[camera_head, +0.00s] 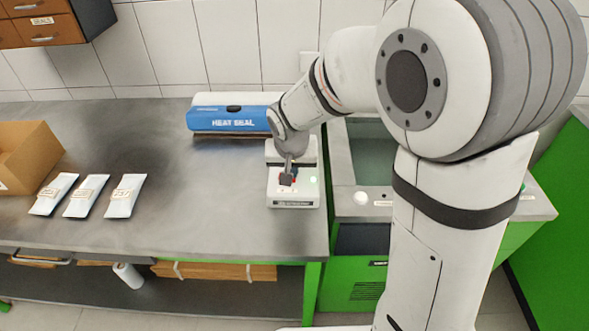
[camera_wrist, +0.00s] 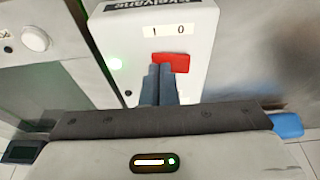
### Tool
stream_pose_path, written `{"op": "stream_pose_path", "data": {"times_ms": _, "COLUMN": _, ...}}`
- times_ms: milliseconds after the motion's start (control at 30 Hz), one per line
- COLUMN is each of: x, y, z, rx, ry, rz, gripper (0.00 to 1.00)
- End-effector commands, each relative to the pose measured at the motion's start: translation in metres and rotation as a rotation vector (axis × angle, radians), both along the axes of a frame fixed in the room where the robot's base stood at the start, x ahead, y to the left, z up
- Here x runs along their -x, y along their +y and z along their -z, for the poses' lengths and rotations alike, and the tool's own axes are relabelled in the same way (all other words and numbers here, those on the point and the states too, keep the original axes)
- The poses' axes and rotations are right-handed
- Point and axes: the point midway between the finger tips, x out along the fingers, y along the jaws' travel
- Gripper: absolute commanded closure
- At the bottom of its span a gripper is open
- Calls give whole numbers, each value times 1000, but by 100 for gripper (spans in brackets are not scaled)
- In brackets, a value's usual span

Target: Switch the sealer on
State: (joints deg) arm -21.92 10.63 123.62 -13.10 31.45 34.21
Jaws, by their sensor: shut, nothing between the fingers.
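The heat sealer (camera_head: 235,121), blue and white with "HEAT SEAL" on its front, lies at the back of the bench. A white switch box (camera_head: 293,201) stands in front of it to the right. In the wrist view the box (camera_wrist: 200,25) has a red rocker switch (camera_wrist: 178,62) beside a "1 0" label, and a green lamp (camera_wrist: 115,63) that glows. My gripper (camera_head: 286,180) is shut and empty, pointing down over the box. In the wrist view its fingertips (camera_wrist: 160,68) are at the red rocker and cover part of it; I cannot tell whether they touch.
Several white pouches (camera_head: 83,196) lie on the left of the bench, beside a cardboard box (camera_head: 25,158). A sunken basin unit (camera_head: 370,155) with a round white knob (camera_head: 361,198) adjoins the bench on the right. The bench middle is clear.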

Motion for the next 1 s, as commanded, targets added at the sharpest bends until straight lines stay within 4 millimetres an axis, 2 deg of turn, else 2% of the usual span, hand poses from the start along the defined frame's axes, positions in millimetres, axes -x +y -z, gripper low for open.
{"op": "stream_pose_path", "data": {"times_ms": 200, "x": -1, "y": 8, "z": -4, "rx": -1, "ry": -2, "rz": -1, "gripper": 100}}
{"op": "stream_pose_path", "data": {"times_ms": 567, "x": -1, "y": 7, "z": -9, "rx": -1, "ry": -2, "rz": 1, "gripper": 100}}
{"op": "stream_pose_path", "data": {"times_ms": 667, "x": -1, "y": 5, "z": -21, "rx": 0, "ry": -3, "rz": 2, "gripper": 100}}
{"op": "stream_pose_path", "data": {"times_ms": 800, "x": -1, "y": -1, "z": -51, "rx": -1, "ry": -4, "rz": 2, "gripper": 100}}
{"op": "stream_pose_path", "data": {"times_ms": 867, "x": 2, "y": -3, "z": -58, "rx": -3, "ry": -8, "rz": 2, "gripper": 100}}
{"op": "stream_pose_path", "data": {"times_ms": 1000, "x": 12, "y": -10, "z": -88, "rx": -2, "ry": -7, "rz": 1, "gripper": 100}}
